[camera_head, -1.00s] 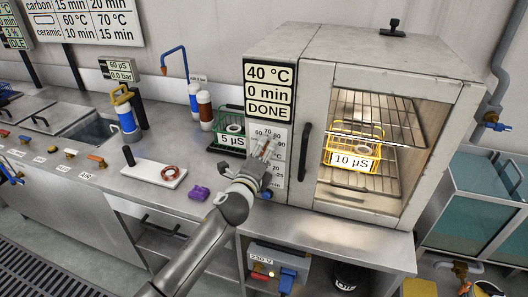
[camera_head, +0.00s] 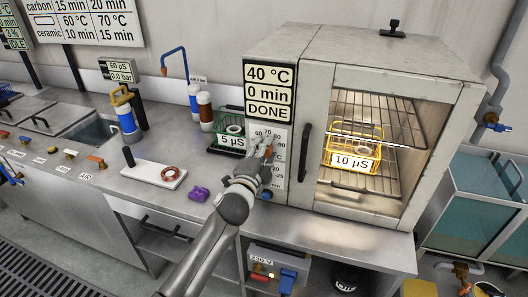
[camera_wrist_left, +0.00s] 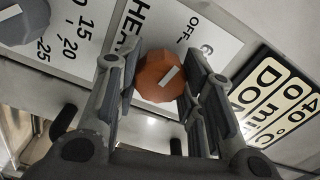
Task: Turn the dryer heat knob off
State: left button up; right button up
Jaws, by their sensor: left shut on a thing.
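The dryer (camera_head: 365,52) stands at the right of the bench, with a light control panel (camera_head: 281,172) on its front left. Its display (camera_head: 270,90) reads 40 °C, 0 min, DONE. My left gripper (camera_head: 264,148) is at this panel and partly covers it. In the left wrist view, the orange-brown heat knob (camera_wrist_left: 158,77) sits between the gripper's two fingers (camera_wrist_left: 155,92), which are shut on it. The knob's white pointer slants up and right. The OFF label (camera_wrist_left: 182,31) is above the knob, beside the HEAT lettering. My right gripper is not in view.
A grey knob (camera_wrist_left: 22,18) with a 15, 20, 25 scale is close by. The dryer's lit chamber holds a yellow basket (camera_head: 372,158) marked 10 µS. A green basket (camera_head: 222,141), a purple piece (camera_head: 198,194) and a white board (camera_head: 140,172) are on the bench to the left.

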pick_arm(q)
jog(key=shift+f, duration=0.1)
dwell(0.3)
jog(key=o, duration=1)
jog(key=shift+o, duration=0.2)
jog(key=v, duration=1.2)
